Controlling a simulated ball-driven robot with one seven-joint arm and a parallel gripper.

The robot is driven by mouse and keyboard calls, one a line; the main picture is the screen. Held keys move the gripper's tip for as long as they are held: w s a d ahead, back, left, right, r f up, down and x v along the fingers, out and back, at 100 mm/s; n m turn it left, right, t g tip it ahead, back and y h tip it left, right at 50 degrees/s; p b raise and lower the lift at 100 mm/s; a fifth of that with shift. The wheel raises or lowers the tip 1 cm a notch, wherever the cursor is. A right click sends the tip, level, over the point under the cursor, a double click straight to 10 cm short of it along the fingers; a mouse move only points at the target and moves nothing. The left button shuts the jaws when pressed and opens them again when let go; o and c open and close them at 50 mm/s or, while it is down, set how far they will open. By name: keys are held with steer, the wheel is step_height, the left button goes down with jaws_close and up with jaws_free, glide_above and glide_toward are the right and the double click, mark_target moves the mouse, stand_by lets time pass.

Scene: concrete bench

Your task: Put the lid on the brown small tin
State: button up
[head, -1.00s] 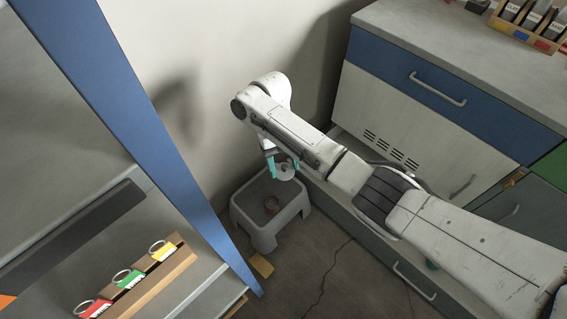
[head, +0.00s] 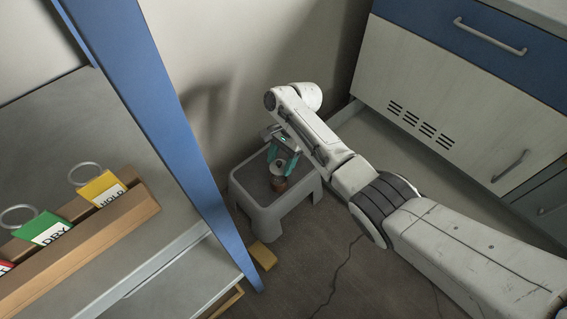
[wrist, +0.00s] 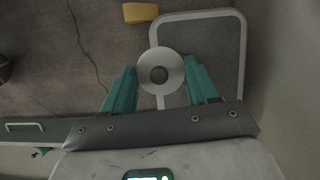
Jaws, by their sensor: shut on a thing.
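The brown small tin (head: 279,184) stands on a grey step stool (head: 246,190) in the head view. The lid (head: 277,168) is a round silver disc. My gripper (head: 282,160) is shut on the lid between its teal fingers, just above the tin in that picture. I cannot tell whether lid and tin touch. The tin is not visible there, and the stool top (wrist: 215,50) lies behind the lid.
A blue shelf post (head: 165,120) rises left of the stool. A labelled wooden rack (head: 110,228) sits on the shelf. A drawer cabinet (head: 430,95) stands at the right. A yellow block (head: 263,256) lies on the floor before the stool.

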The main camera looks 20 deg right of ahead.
steer(key=f+m+t+b, duration=0.1)
steer(key=f+m+b, duration=0.1)
steer(key=f, duration=0.1)
steer(key=w+f+m+t+b, duration=0.1)
steer(key=f+m+b, duration=0.1)
steer(key=f, duration=0.1)
steer(key=w+d+f+m+b, duration=0.1)
steer(key=f+m+b, duration=0.1)
steer(key=f+b, duration=0.1)
steer(key=shift+w+f+m+t, duration=0.1)
steer(key=shift+f+m+t, duration=0.15)
steer(key=shift+m+t, duration=0.15)
steer(key=shift+f+b, duration=0.3)
steer(key=shift+f, duration=0.15)
steer(key=shift+a+r+p, duration=0.1)
steer(key=shift+p, duration=0.45)
stand_by(1.0)
steer(key=shift+f, duration=0.45)
stand_by(1.3)
steer(key=o, duration=0.9)
steer(key=shift+f, duration=0.1)
steer(key=shift+o, duration=1)
steer(key=shift+o, duration=0.3)
steer(key=shift+r, duration=0.2)
